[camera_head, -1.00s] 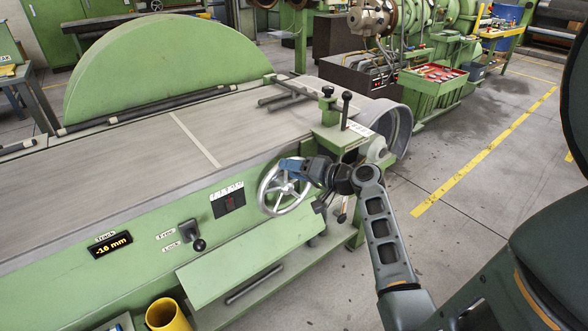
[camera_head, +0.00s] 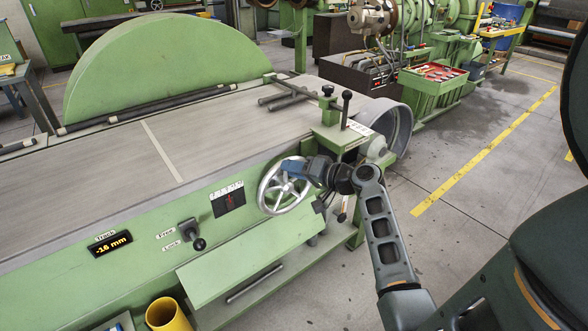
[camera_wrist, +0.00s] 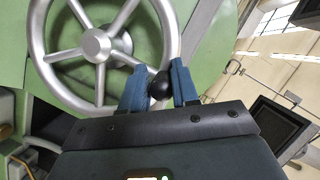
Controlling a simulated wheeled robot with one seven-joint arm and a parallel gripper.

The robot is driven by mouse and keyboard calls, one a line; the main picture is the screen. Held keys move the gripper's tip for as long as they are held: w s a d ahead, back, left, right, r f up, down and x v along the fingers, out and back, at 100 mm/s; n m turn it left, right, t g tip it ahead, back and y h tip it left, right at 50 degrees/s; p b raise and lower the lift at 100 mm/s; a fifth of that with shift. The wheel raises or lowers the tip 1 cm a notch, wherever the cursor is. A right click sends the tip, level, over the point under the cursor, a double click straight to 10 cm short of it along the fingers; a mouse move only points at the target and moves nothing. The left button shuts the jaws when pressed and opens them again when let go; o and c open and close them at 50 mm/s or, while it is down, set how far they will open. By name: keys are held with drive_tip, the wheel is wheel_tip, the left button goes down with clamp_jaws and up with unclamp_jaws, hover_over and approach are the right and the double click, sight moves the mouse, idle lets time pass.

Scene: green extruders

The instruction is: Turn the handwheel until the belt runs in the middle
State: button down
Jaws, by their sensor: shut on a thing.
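The silver spoked handwheel (camera_head: 284,186) is on the green side panel of the belt machine. In the wrist view the handwheel (camera_wrist: 97,46) fills the upper left. My gripper (camera_head: 292,168) is at the upper right of the wheel's rim. In the wrist view my gripper's blue fingers (camera_wrist: 160,86) are shut on the wheel's black knob (camera_wrist: 160,87). The grey belt (camera_head: 90,170) has a pale stripe across it. The track display (camera_head: 110,243) reads -16 mm.
A lever (camera_head: 194,236) with Free and Lock labels sits left of the wheel. A dark gauge plate (camera_head: 228,199) is beside the wheel. A sloped green cover (camera_head: 250,250) juts out below it. A yellow tube (camera_head: 166,315) stands at the bottom. Floor at right is open.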

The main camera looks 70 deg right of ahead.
drive_tip(key=shift+d+r, duration=0.15)
drive_tip(key=shift+r, duration=0.1)
drive_tip(key=s+d+f+m+t+b, duration=0.3)
drive_tip(key=d+m+b, duration=0.3)
drive_tip(key=m, duration=0.2)
drive_tip(key=shift+s+m+t+b, duration=0.35)
drive_tip(key=shift+m+t+b, duration=0.05)
drive_tip(key=shift+t, duration=0.1)
drive_tip(key=shift+d, duration=0.1)
idle(0.3)
drive_tip(key=c, duration=1.1)
unclamp_jaws()
drive_tip(key=shift+o, duration=0.7)
drive_tip(key=shift+f, duration=0.1)
drive_tip(key=shift+f, duration=0.1)
drive_tip(key=shift+s, duration=0.1)
